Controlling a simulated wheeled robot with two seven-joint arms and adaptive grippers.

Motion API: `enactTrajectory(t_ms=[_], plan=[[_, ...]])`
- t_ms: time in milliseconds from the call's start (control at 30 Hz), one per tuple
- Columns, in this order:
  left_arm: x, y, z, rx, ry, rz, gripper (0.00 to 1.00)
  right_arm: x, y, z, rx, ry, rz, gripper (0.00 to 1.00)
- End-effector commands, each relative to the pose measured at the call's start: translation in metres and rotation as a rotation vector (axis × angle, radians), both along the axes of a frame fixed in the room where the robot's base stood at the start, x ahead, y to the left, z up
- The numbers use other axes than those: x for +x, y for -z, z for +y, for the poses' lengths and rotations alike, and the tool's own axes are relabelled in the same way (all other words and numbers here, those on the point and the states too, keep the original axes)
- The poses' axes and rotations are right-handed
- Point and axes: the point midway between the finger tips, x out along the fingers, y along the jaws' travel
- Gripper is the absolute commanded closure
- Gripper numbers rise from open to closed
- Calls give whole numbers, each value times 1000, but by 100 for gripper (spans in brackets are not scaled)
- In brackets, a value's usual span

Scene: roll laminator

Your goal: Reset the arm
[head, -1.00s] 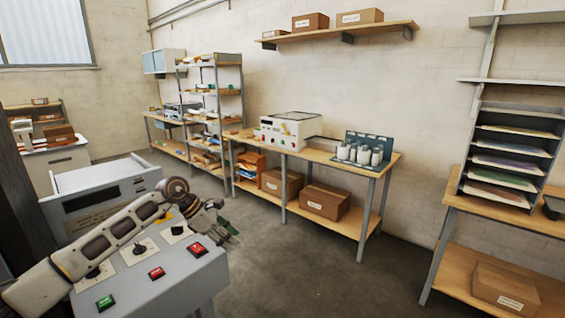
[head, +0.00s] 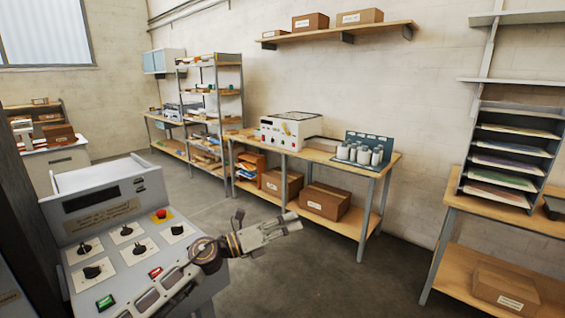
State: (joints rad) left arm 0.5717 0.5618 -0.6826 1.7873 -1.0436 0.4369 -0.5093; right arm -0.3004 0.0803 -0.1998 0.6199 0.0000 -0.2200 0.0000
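My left arm comes in from the bottom left of the head view, crossing the lower right corner of the control console (head: 103,228). My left gripper (head: 296,220) is past the console's right side, pointing right over open floor. Nothing shows in its fingers, which are too small to tell open from shut. My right gripper is out of view.
A workbench (head: 322,156) with a white machine (head: 288,131) and several grey canisters stands behind the gripper. Boxes sit on its lower shelf. A paper rack (head: 508,155) stands on the right table. The floor (head: 330,275) between is clear.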

Motion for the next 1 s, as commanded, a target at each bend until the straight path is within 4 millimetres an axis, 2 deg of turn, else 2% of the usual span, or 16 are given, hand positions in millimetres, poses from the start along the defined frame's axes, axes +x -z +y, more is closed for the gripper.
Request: enactTrajectory(t_ms=[233,500,733,1000], plan=[[2,-13,15,-279,-134,183,67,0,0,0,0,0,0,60],[9,-8,50,-559,-296,407,67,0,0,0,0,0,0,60],[10,17,89,-778,-448,616,67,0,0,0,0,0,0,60],[-1,65,135,-1009,-641,875,67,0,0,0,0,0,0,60]])
